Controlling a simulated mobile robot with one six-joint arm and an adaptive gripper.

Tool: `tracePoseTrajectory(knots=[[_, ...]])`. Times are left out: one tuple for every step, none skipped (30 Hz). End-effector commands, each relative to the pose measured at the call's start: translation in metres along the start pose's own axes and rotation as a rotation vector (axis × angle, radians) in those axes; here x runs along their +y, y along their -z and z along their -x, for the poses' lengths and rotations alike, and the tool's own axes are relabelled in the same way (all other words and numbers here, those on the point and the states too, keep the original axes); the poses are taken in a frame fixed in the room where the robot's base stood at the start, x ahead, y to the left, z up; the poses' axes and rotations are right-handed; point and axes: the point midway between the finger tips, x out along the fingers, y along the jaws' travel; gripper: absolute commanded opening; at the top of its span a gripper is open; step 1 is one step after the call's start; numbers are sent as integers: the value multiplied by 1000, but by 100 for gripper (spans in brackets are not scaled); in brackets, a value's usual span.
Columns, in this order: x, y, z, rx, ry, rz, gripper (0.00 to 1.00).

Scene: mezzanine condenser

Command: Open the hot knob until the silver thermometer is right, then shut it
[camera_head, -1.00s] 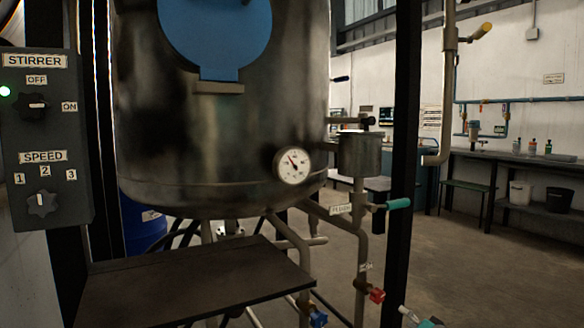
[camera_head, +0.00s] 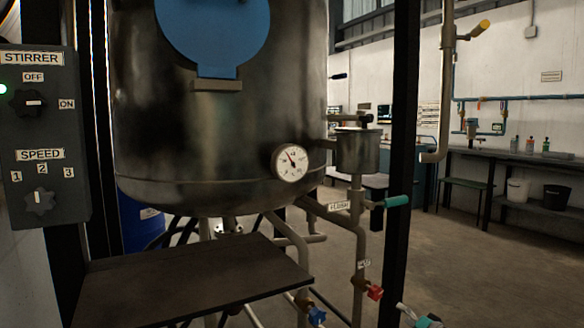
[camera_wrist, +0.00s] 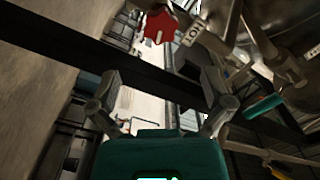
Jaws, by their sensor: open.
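The silver-rimmed thermometer (camera_head: 290,161) is a round white dial on the lower front of the steel tank; its needle points to the upper left, and its fine marks are too small to read. The red hot knob (camera_head: 375,292) is on a thin pipe below and right of the tank. In the wrist view the red knob (camera_wrist: 160,26) is at the top, beside a label reading HOT. My gripper (camera_wrist: 160,85) is open and empty, its fingers wide apart and clear of the knob. Only a small teal and grey part of it shows at the head view's bottom edge.
A blue knob (camera_head: 317,316) sits left of the red one. A teal-handled lever (camera_head: 396,201) is on the pipe above, near a small cup (camera_head: 357,151). A dark shelf (camera_head: 190,283) juts out in front of the tank. A black post (camera_head: 402,150) stands just right of the pipes.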

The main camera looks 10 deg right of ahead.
Motion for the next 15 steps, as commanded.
tracePoseTrajectory(knots=[[0,0,0,0,0,0,100],[0,0,0,0,0,0,100],[0,0,0,0,0,0,100],[0,0,0,0,0,0,100],[0,0,0,0,0,1,100],[0,0,0,0,0,3,100],[0,0,0,0,0,6,100],[0,0,0,0,0,11,100],[0,0,0,0,0,21,100],[0,0,1,0,0,33,100],[0,1,1,0,0,46,100],[0,1,2,0,0,69,100],[0,1,2,0,0,89,100],[0,2,2,0,0,113,100],[0,2,3,0,0,149,100]])
